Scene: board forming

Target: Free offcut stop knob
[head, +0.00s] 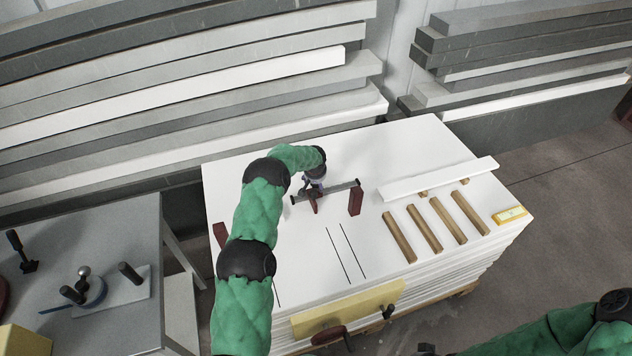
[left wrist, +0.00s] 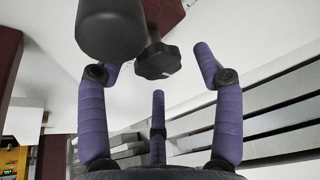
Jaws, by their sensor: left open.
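In the left wrist view a black lobed knob (left wrist: 158,62) sits between the fingertips of my left gripper (left wrist: 157,74). Its purple fingers are spread open around it, with visible gaps. A larger black rounded handle (left wrist: 110,28) and a dark red block (left wrist: 163,14) are close beside the knob. My right gripper cannot be made out; only my right arm shows.
Several wooden strips (head: 425,229), a white plank (head: 437,178) and a yellow level (head: 509,215) lie to the right. A grey side table (head: 120,235) stands left.

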